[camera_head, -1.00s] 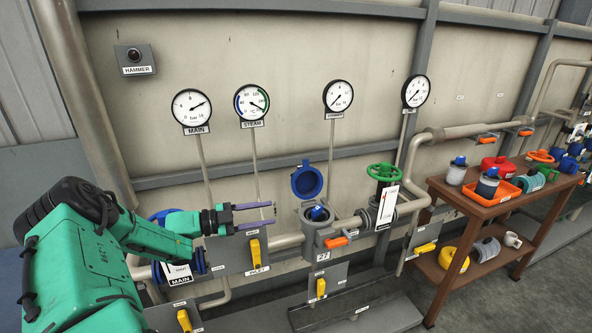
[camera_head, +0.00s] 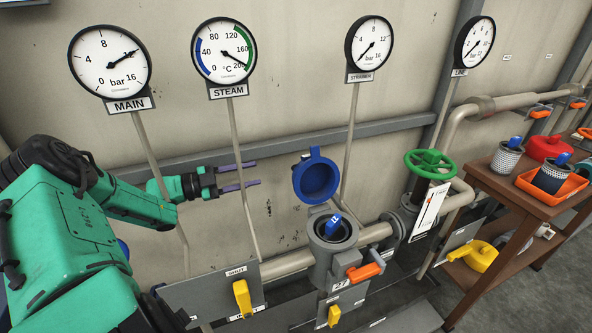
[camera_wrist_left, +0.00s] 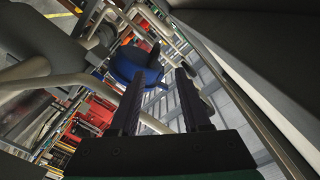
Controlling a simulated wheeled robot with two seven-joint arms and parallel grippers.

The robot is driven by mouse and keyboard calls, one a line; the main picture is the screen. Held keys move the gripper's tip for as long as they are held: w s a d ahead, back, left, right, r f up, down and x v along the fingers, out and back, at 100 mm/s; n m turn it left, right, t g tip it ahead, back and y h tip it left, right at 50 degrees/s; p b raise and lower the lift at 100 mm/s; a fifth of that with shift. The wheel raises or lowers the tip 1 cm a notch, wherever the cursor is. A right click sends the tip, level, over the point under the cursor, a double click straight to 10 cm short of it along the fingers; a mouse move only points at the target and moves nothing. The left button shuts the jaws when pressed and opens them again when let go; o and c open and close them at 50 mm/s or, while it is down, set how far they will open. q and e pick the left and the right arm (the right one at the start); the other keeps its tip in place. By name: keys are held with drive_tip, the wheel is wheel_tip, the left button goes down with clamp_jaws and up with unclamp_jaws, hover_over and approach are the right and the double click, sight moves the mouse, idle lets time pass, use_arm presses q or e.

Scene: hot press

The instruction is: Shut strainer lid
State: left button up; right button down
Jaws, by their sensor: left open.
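The strainer is a grey pot (camera_head: 333,240) on the pipe with its mouth open upward. A blue-topped insert (camera_head: 333,226) stands inside it. Its round blue lid (camera_head: 316,179) stands raised on its hinge at the back of the pot. The lid also shows in the left wrist view (camera_wrist_left: 136,66), beyond the fingers. My left gripper (camera_head: 256,174) is open and empty, with purple fingers pointing right toward the lid. It is left of the lid and apart from it; its fingers also show in the left wrist view (camera_wrist_left: 157,90). My right gripper is not in view.
An orange handle (camera_head: 365,271) sticks out at the pot's front right. A green handwheel valve (camera_head: 429,164) stands to the right. Yellow levers (camera_head: 243,298) sit on panels below. A brown cart (camera_head: 507,190) with containers is at right. Gauges (camera_head: 110,62) hang on the wall behind.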

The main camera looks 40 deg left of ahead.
sight(299, 165)
use_arm(q)
drive_tip(key=b+x, duration=0.1)
drive_tip(key=x, duration=0.3)
drive_tip(key=f+b+x, duration=0.1)
drive_tip(key=b+x, duration=0.1)
drive_tip(key=x, duration=0.3)
drive_tip(key=b+x, duration=0.2)
drive_tip(key=x, duration=0.2)
drive_tip(key=shift+w+d+f, duration=0.1)
drive_tip(key=shift+d+f, duration=0.15)
drive_tip(key=shift+f, duration=0.05)
drive_tip(key=shift+w+d+r+b, duration=0.2)
drive_tip(key=shift+w+b, duration=0.1)
drive_tip(key=shift+b, duration=0.2)
drive_tip(key=shift+w+r, duration=0.15)
drive_tip(key=shift+r, duration=0.2)
clamp_jaws()
drive_tip(key=shift+r, duration=0.15)
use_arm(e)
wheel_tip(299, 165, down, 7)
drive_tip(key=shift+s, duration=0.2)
